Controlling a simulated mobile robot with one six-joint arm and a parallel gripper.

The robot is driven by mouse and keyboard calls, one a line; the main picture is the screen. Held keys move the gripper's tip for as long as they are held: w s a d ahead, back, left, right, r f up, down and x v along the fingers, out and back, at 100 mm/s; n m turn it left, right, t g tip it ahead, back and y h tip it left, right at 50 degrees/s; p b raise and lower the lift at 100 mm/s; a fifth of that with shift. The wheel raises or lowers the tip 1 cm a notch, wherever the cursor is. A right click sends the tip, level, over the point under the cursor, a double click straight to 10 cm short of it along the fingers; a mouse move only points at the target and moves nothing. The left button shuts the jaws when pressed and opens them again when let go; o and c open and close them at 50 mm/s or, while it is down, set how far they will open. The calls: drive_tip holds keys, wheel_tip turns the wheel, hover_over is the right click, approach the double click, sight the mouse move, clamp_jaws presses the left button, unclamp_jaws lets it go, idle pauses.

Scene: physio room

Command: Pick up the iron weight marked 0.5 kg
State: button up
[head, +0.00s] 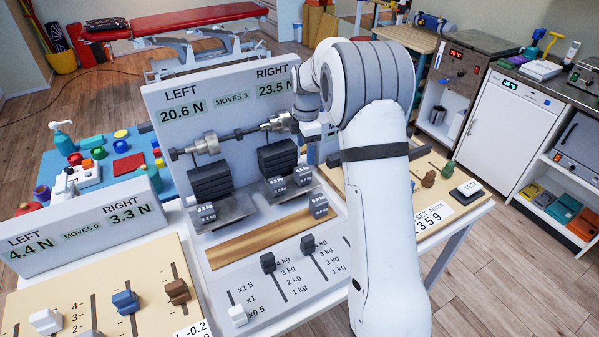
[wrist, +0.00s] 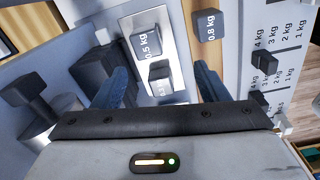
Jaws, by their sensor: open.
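The iron weight marked 0.5 kg (wrist: 146,42) is a dark block on the scale's right metal pan. In the head view it appears to be the right one (head: 301,176) of two small blocks in front of a dark stack. A similar block (wrist: 160,82), its label partly legible, sits beside it, lower in the wrist view. My gripper (wrist: 162,84) is open and empty, its blue fingers framing that lower block in the picture. The 0.5 kg weight shows beyond the fingertips, apart from them. In the head view the fingers are hard to make out beside my arm.
A weight marked 0.8 kg (wrist: 210,25) stands off the pan, near the wooden strip (head: 255,240). Dark stacked weights (wrist: 98,68) stand close behind the small blocks. The balance beam (head: 235,135) and upright display panel (head: 190,95) rise behind. The left pan (head: 225,212) also holds weights.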

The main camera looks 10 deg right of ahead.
sight(303, 169)
drive_tip(key=w+f+n, duration=0.2)
drive_tip(key=f, duration=0.1)
drive_tip(key=shift+w+f, duration=0.2)
drive_tip(key=shift+w, duration=0.15)
wheel_tip(303, 169, down, 8)
drive_tip(key=shift+s+a+r+p, duration=0.1)
drive_tip(key=shift+s+p, duration=0.05)
drive_tip(key=shift+p, duration=1)
drive_tip(key=c, duration=1.4)
drive_tip(key=shift+r, duration=0.1)
drive_tip(key=shift+c, duration=0.2)
